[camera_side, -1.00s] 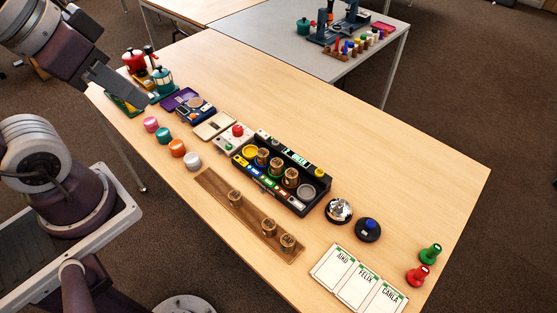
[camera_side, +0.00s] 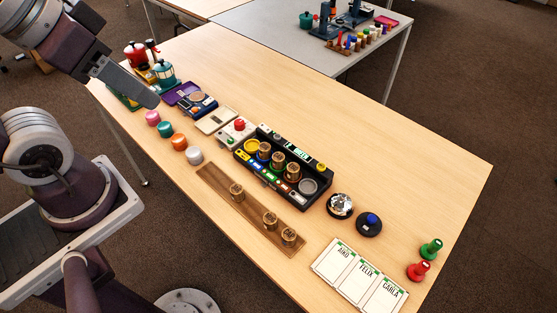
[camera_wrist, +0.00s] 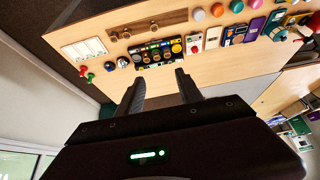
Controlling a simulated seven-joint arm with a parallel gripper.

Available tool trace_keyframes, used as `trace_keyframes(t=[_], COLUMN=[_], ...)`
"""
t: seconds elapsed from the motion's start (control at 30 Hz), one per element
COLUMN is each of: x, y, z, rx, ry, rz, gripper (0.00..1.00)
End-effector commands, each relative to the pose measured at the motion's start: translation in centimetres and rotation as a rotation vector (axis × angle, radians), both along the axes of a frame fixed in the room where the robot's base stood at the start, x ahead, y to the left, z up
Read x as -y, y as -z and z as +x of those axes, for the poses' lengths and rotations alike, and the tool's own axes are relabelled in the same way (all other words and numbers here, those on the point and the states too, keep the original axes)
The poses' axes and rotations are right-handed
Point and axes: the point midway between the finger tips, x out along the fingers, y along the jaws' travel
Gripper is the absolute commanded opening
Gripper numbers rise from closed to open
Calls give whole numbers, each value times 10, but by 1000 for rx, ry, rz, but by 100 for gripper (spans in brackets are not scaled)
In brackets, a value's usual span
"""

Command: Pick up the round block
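Several round wooden blocks are in view; which one the task names I cannot tell. Three stand on a brown wooden strip (camera_side: 217,185): one at its upper part (camera_side: 237,191), two near its lower end (camera_side: 270,220). More wooden blocks (camera_side: 278,161) sit in the wells of a black tray (camera_side: 315,205). Round pink (camera_side: 153,118), teal (camera_side: 164,129), orange (camera_side: 179,142) and white (camera_side: 194,156) pieces stand in a row. My gripper (camera_side: 150,99) is above the table's left part, near the pink piece. In the wrist view my gripper (camera_wrist: 158,88) has its fingers apart with nothing between them.
Toy pots (camera_side: 160,78), a purple case (camera_side: 182,92) and a red-button box (camera_side: 237,130) line the table. A bell (camera_side: 340,205), a blue-button disc (camera_side: 368,223), name cards (camera_side: 360,278) and green and red pegs (camera_side: 430,249) lie right. The table's far side is bare.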

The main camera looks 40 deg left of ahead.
Motion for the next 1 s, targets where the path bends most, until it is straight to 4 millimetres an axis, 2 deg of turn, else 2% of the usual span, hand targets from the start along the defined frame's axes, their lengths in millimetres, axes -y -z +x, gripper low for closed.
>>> trace_keyframes(t=[0.37, 0.47, 0.57, 0.6, 0.67, 0.7, 0.77, 0.8, 0.87, 0.9, 1.0], x=[0, 2, 7, 9, 13, 16, 20, 23, 27, 29, 34], y=[-1, -3, 6, 16, 36, 53, 86, 111, 151, 178, 236], z=[4, 33, 87, 111, 146, 168, 198, 216, 237, 248, 263], rx=[-7, -57, -136, -170, -217, -248, -296, -325, -366, -389, -433], ry=[-8, -61, -168, -216, -293, -343, -421, -473, -548, -595, -688], rz=[-6, -39, -95, -115, -142, -156, -173, -183, -190, -194, -195], gripper=[56, 56, 56, 56, 56, 56, 56, 56, 56, 56, 56])
